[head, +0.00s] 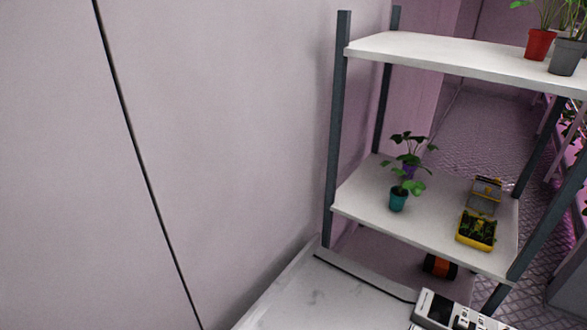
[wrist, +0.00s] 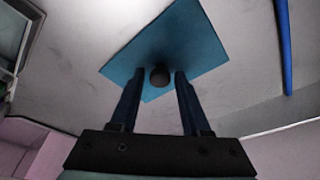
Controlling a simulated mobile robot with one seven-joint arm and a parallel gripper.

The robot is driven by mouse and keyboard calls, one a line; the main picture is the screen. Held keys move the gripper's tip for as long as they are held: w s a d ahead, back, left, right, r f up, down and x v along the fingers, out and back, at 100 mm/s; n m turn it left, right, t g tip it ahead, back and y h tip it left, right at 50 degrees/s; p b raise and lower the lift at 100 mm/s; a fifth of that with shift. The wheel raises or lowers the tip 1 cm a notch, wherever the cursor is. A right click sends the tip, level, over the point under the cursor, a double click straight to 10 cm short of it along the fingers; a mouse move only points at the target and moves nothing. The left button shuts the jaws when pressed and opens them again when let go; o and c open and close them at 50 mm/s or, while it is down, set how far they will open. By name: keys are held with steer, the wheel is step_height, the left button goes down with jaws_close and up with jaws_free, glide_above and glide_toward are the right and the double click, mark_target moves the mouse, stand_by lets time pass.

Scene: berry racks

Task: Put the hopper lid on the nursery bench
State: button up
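The hopper lid looks like a flat blue square plate (wrist: 185,45) with a round dark knob (wrist: 160,75), in the upper middle of the wrist view. It appears to lie on a pale surface (wrist: 75,65). My gripper (wrist: 160,73) points at the lid, with one finger on each side of the knob. Gaps show between the knob and both fingers, so it looks open. The height of the fingertips over the plate is hard to judge. Neither lid nor gripper shows in the head view. I cannot tell which surface is the nursery bench.
A blue bar (wrist: 284,45) and a grey-framed object (wrist: 18,40) flank the lid. The head view shows a shelf rack (head: 430,232) with potted plants and a yellow box (head: 477,230), a white top (head: 325,295), a pale device (head: 450,312) and a wall at left.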

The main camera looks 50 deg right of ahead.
steer(key=shift+o, duration=0.7)
steer(key=shift+r, duration=0.25)
steer(key=v, duration=1.2)
steer(key=shift+f, duration=0.1)
